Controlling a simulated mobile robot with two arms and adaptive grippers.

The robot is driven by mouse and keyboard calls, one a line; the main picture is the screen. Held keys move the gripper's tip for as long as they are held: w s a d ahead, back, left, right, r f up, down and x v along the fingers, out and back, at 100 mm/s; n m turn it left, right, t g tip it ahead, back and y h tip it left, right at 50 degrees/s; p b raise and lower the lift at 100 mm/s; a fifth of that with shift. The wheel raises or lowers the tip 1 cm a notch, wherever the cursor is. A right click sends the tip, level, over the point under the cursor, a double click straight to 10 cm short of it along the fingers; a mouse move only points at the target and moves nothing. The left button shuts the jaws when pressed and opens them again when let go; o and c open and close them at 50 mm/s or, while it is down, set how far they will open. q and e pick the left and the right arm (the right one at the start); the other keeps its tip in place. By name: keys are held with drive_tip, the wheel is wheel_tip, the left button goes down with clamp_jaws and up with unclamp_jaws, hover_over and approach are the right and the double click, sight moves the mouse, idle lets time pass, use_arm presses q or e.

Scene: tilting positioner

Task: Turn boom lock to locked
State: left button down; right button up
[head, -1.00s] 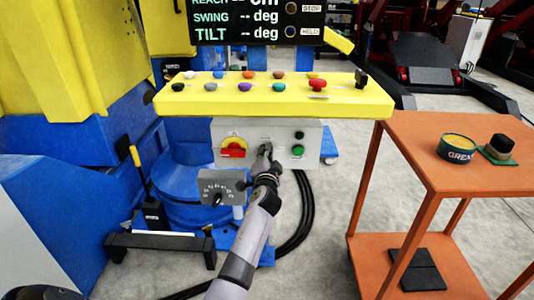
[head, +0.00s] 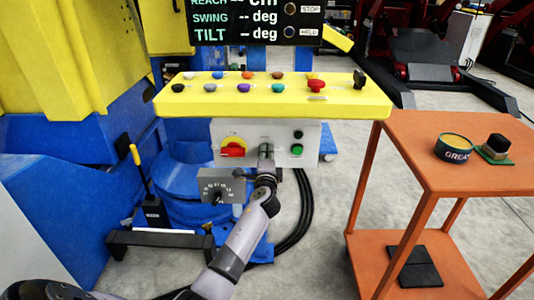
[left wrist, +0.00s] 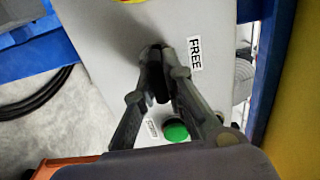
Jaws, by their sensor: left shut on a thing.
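The grey control box (head: 309,134) hangs under the yellow button console. My left gripper (head: 265,151) is at the middle of its front face, between a red rotary switch on a yellow plate (head: 232,149) and a green button (head: 297,149). In the left wrist view my left gripper (left wrist: 163,62) is shut on a small dark knob, the boom lock (left wrist: 160,88), mostly hidden between the fingers. A label reading FREE (left wrist: 195,53) is beside the fingers. A second small label (left wrist: 152,128), too small to read, is near the green button (left wrist: 175,131). My right gripper is out of view.
The yellow console (head: 270,103) with several coloured buttons overhangs the box. A grey dial plate (head: 221,186) sits low at the left, close to my left wrist. An orange cart (head: 440,192) stands at the right. Black cables (head: 304,205) hang behind my arm.

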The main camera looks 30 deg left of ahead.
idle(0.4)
use_arm(q)
drive_tip(key=c, duration=1.7)
unclamp_jaws()
drive_tip(key=shift+o, duration=0.2)
drive_tip(key=shift+s+d, duration=0.1)
drive_tip(key=v, duration=1.1)
drive_tip(key=shift+s, duration=0.35)
drive_tip(key=shift+d, duration=0.1)
